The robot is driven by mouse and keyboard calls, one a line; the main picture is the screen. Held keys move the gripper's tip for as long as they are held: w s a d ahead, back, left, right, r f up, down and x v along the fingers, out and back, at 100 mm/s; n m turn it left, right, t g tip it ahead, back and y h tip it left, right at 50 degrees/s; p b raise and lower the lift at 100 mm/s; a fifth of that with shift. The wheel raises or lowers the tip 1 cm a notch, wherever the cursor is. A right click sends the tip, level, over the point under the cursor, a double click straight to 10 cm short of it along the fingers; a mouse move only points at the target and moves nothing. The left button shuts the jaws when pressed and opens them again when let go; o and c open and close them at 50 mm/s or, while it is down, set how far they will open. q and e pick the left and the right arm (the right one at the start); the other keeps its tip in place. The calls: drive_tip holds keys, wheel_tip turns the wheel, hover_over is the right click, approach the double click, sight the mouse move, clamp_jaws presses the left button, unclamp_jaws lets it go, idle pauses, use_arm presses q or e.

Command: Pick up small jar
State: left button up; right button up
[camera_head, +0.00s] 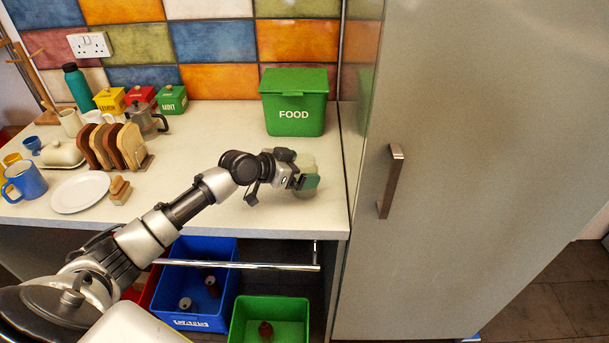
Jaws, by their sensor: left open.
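A small jar (306,165), pale and greenish, stands on the worktop near its right end, in front of the green food bin. My left arm reaches in from the lower left. My left gripper (282,190) is open, with one finger at the left and the other in front of the jar. The gripper hides part of the jar, and I cannot tell whether they touch. My right gripper is not in view.
The green food bin (295,118) stands behind the jar. A tall grey fridge (470,150) borders the worktop (215,135) on the right. A toast rack, white plate (80,192), blue mug (24,181) and tins crowd the left. Blue and green bins sit below.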

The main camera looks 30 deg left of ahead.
use_arm(q)
drive_tip(key=shift+c, duration=0.3)
drive_tip(key=c, duration=0.9)
drive_tip(key=shift+c, duration=0.2)
drive_tip(key=shift+r, duration=0.15)
